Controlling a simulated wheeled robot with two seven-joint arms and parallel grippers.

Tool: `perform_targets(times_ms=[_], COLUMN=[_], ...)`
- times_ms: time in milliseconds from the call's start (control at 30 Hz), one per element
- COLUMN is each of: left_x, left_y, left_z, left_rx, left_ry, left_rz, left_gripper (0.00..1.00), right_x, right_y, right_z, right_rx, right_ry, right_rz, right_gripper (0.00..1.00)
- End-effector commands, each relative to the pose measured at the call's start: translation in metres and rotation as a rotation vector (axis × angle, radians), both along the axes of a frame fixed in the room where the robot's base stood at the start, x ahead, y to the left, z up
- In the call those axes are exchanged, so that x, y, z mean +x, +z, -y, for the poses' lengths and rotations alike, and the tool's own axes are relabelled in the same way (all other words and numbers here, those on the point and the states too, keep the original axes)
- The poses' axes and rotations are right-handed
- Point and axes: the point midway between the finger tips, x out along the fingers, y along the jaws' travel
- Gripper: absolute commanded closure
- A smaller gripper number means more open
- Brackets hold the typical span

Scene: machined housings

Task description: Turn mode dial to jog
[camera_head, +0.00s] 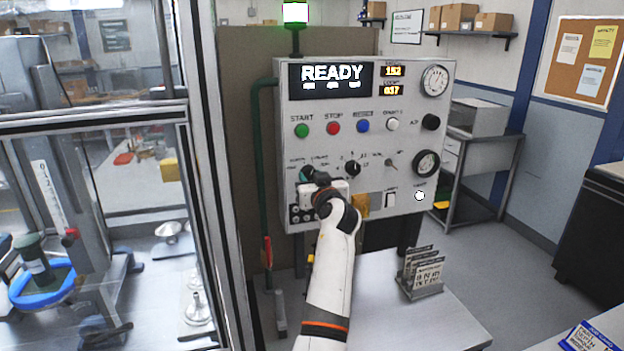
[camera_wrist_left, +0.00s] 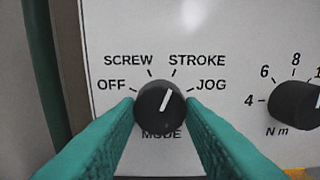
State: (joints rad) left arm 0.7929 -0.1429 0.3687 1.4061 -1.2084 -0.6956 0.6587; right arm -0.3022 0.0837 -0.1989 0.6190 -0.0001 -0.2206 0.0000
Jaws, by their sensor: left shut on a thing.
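The mode dial (camera_wrist_left: 161,103) is a round black knob with a white pointer line, on a light panel. Its marks read OFF, SCREW, STROKE and JOG. The pointer leans up and right, in line with the STROKE mark, left of the JOG mark. My left gripper (camera_wrist_left: 160,108) has one teal finger on each side of the dial and is shut on it. In the head view the left gripper (camera_head: 307,174) is at the lower left of the control panel (camera_head: 440,150), where it mostly hides the dial. My right gripper is not in view.
Another black knob (camera_wrist_left: 295,104), marked N m, sits to the right of the mode dial. Green, red, blue and white buttons (camera_head: 333,128) are in a row above. A small rack of cards (camera_head: 422,275) stands on the table (camera_head: 440,325) below. A glass-walled enclosure is at left.

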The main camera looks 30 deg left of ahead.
Motion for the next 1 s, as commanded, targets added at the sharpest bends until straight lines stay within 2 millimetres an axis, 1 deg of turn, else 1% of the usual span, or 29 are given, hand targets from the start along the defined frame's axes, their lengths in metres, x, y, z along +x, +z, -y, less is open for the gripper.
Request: perform_targets(times_ms=[167,367,633,1000], left_x=[0.0000,-0.0004,-0.0008,-0.0011], left_y=[-0.0001,0.0001,0.0008,0.0024], left_z=[-0.0005,-0.0014,-0.0018,-0.0019], left_rx=[0.018,0.083,0.227,0.413], left_ry=[0.000,0.001,0.002,0.002], left_rz=[-0.020,-0.094,-0.262,-0.481], left_gripper=[0.88,0.88,0.88,0.88], right_x=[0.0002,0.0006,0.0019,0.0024], right_y=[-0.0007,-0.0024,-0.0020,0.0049], right_z=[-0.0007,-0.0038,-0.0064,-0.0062], right_rx=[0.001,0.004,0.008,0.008], right_ry=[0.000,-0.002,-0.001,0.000], right_rz=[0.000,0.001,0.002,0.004], right_gripper=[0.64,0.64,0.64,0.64])
